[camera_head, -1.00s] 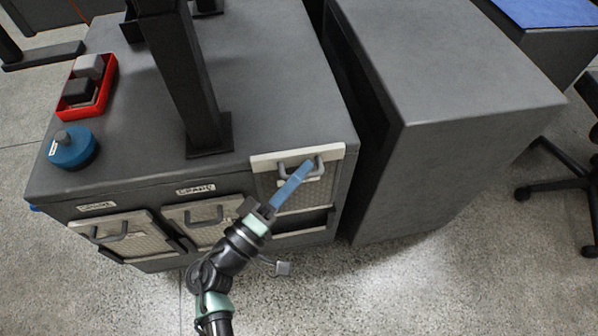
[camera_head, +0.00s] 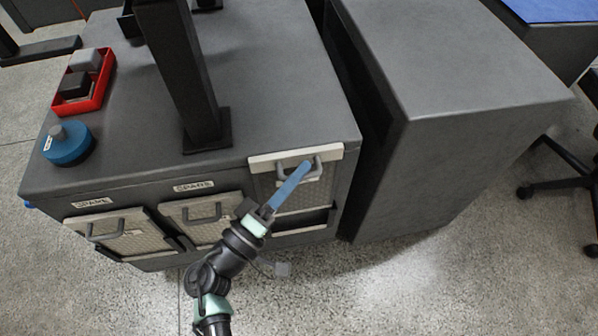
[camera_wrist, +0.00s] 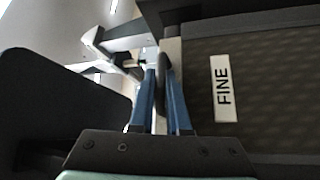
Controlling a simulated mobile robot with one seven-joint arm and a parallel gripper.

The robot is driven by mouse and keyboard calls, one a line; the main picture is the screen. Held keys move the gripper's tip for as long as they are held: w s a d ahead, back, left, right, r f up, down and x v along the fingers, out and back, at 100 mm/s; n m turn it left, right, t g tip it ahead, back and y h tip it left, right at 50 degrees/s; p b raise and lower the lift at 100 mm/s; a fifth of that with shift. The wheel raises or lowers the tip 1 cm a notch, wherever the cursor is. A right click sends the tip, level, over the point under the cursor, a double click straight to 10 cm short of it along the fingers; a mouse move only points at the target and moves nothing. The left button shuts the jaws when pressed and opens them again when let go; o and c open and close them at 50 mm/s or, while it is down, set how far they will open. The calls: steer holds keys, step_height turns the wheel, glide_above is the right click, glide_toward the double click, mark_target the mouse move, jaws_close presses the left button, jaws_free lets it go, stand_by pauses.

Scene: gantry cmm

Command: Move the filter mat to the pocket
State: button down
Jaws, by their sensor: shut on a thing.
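The filter mat (camera_head: 296,190) is a pleated, mesh-faced panel with a pale top rim and a grey handle. It is upright at the right end of the grey cabinet's front. My gripper (camera_head: 306,166) has blue fingers and is shut on the handle. In the wrist view my gripper (camera_wrist: 161,78) closes around the dark handle, beside a mat face (camera_wrist: 270,85) labelled FINE. Two similar handled panels, left (camera_head: 118,236) and middle (camera_head: 208,218), sit under labels that seem to read SPARE. A dark opening shows below the held mat; which pocket is meant is unclear.
A dark post (camera_head: 185,85) stands on the cabinet top (camera_head: 265,100). A red tray (camera_head: 104,84) with grey and black blocks and a blue round item (camera_head: 68,150) are at left. A second grey cabinet (camera_head: 450,75) is close at right. Floor in front is open.

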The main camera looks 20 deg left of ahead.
mark_target(299, 191)
steer(key=shift+f+b, duration=0.2)
steer(key=shift+b, duration=0.1)
steer(key=shift+s+d, duration=0.1)
steer(key=shift+d, duration=0.2)
stand_by(0.3)
steer(key=shift+f+b, duration=0.4)
steer(key=shift+b, duration=0.3)
steer(key=shift+a+f+b, duration=0.1)
steer(key=shift+b, duration=0.25)
steer(key=shift+f+b, duration=0.6)
stand_by(0.4)
steer(key=shift+f+b, duration=0.9)
steer(key=shift+b, duration=0.25)
